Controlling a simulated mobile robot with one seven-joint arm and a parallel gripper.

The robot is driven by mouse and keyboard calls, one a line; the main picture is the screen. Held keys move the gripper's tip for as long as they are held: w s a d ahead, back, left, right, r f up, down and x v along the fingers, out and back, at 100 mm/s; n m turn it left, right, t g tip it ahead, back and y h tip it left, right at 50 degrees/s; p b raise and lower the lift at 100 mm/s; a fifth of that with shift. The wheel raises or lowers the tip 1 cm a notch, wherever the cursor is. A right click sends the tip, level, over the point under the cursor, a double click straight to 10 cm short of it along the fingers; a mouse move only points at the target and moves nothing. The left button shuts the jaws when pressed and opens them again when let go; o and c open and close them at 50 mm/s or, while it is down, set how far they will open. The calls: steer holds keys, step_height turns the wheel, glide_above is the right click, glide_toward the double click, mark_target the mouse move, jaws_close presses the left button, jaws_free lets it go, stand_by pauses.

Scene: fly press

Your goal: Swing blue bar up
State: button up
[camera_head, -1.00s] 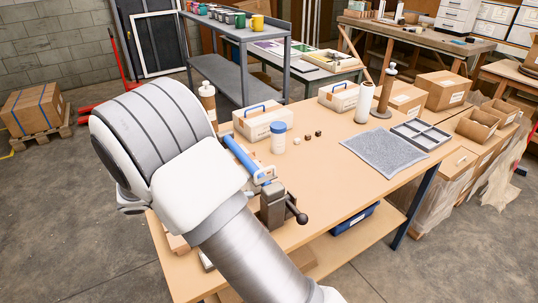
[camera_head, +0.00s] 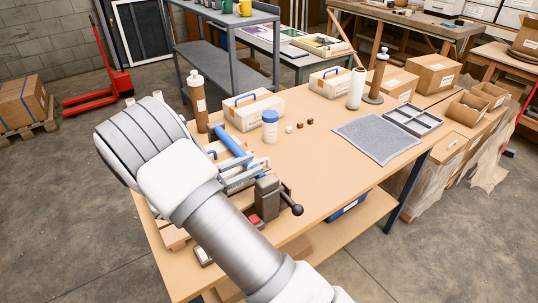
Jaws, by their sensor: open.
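The blue bar (camera_head: 232,142) slants over the left part of the table, from upper left to lower right. The press (camera_head: 267,195) is a dark metal block near the table's front edge, with a black ball handle (camera_head: 297,210) at its right. My arm comes in from the lower front, and its thick white and grey joint is left of the bar. My gripper (camera_head: 242,177) is partly hidden behind my arm. Its pale metal fingers show just below the bar's lower end, beside the press. It is open, and I see nothing held. I cannot tell whether it touches the bar.
A white jar with a blue lid (camera_head: 270,127) and a toolbox (camera_head: 254,110) stand behind the bar. A brown bottle (camera_head: 197,103) stands at the back left. A grey mat (camera_head: 376,135) and a divided tray (camera_head: 412,120) lie to the right. The table's middle is clear.

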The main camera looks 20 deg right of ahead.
mark_target(266, 157)
steer(key=x, duration=0.6)
steer(key=shift+w+d+p, duration=0.1)
steer(key=shift+d+p, duration=0.2)
jaws_close()
stand_by(1.1)
